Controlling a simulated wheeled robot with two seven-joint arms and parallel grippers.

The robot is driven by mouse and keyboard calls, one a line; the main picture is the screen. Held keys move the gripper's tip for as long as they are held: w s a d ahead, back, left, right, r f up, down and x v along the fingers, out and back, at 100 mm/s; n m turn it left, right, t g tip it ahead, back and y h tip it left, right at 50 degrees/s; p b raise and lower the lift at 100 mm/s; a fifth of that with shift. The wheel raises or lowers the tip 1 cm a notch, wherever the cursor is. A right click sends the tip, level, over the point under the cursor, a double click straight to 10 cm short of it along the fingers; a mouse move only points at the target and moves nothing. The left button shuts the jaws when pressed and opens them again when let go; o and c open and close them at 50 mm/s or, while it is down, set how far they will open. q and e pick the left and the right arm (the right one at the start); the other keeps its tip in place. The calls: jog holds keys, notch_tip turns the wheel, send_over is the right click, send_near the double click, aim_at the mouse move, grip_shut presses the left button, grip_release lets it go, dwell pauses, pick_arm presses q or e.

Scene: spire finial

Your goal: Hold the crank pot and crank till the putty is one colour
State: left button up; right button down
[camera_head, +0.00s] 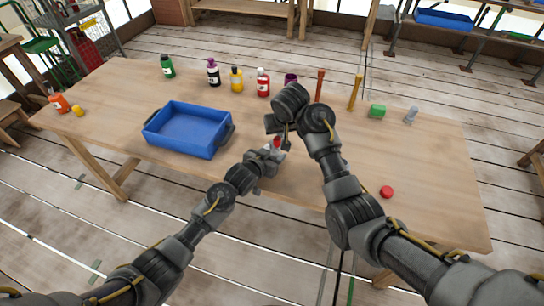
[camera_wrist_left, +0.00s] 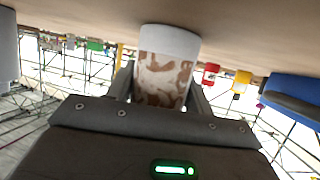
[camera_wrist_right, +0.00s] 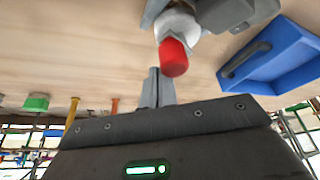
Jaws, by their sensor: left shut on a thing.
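The crank pot (camera_wrist_left: 167,72) has a clear wall showing putty in mixed brown and white patches, with a pale band at one end. My left gripper (camera_head: 270,160) is shut around the pot at the table's front middle. The pot's red crank knob (camera_wrist_right: 173,58) shows in the right wrist view and as a small red spot in the head view (camera_head: 277,142). My right gripper (camera_wrist_right: 157,75) has its fingers together, close to the knob, with nothing seen between them. In the head view my right arm hides part of the pot and the right fingertips.
A blue tray (camera_head: 151,133) stands left of the pot. Several bottles, including a red one (camera_head: 263,83), line the back edge. Red (camera_head: 319,86) and yellow (camera_head: 355,93) sticks, a green block (camera_head: 378,111) and a red cap (camera_head: 387,191) are to the right. The right front is mostly clear.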

notch_tip(320, 180, up, 7)
dwell(0.8)
notch_tip(320, 180, up, 3)
jog(key=shift+w+d+f, duration=0.1)
jog(key=shift+w+f, duration=0.05)
dwell(0.5)
notch_tip(320, 180, down, 7)
jog(key=shift+r, duration=0.2)
dwell(0.5)
jog(key=shift+f, duration=0.2)
dwell(1.9)
